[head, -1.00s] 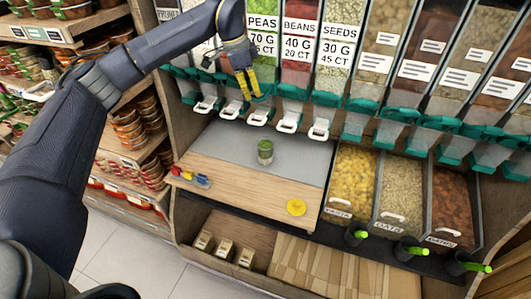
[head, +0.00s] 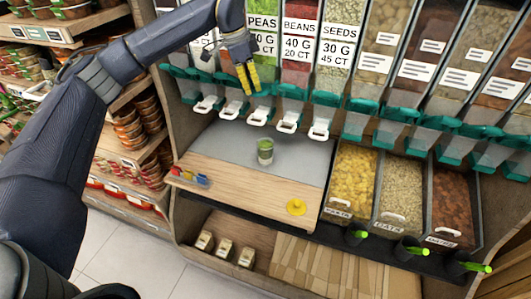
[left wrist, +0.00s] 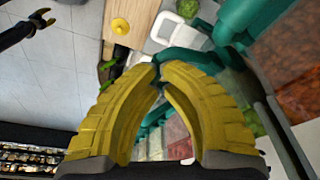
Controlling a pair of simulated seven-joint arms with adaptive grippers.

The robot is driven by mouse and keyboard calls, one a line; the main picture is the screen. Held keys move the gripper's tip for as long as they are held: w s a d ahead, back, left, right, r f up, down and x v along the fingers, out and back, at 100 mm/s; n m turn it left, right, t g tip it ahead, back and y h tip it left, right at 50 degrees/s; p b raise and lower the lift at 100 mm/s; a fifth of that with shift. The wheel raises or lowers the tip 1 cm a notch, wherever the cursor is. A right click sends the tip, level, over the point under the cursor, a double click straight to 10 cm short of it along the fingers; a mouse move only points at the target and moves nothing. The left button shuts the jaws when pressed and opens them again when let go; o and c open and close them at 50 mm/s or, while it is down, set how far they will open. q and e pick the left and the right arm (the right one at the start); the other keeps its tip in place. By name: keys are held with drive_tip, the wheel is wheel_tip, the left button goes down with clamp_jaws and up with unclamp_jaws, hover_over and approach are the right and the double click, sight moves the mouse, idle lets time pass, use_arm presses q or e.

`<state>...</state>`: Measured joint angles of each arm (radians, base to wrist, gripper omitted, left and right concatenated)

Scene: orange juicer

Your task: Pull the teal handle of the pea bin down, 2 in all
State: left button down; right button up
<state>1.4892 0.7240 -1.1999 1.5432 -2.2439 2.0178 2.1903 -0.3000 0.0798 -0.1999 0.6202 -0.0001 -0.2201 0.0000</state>
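The pea bin (head: 263,22) stands at the top middle of the head view, with a teal handle (head: 263,92) at its spout and a white flap (head: 259,116) below. My left gripper (head: 247,92) is at the left side of this handle, its yellow fingers pointing down. In the left wrist view its fingertips (left wrist: 159,72) come together against a teal part (left wrist: 188,58); I see nothing held between them. A jar (head: 265,155) with green at its top stands below the pea spout. My right gripper (left wrist: 38,22) shows only partly in the left wrist view.
The bean bin (head: 299,68) and seed bin (head: 334,75) stand close on the right. A yellow lid (head: 296,207) lies on the wooden counter (head: 240,196), with small coloured items (head: 188,177) at its left. Open food bins (head: 352,180) stand right of the counter.

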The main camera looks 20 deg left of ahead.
use_arm(q)
drive_tip(key=d+v, duration=0.1)
drive_tip(key=v, duration=0.5)
drive_tip(key=shift+w+r, duration=0.25)
drive_tip(key=shift+w, duration=0.55)
drive_tip(key=shift+d, duration=0.1)
drive_tip(key=shift+s+r, duration=0.1)
drive_tip(key=shift+r, duration=0.05)
drive_tip(key=s+r, duration=0.3)
drive_tip(key=r, duration=0.1)
drive_tip(key=shift+s+r, duration=0.35)
drive_tip(key=shift+s, duration=0.05)
idle(0.5)
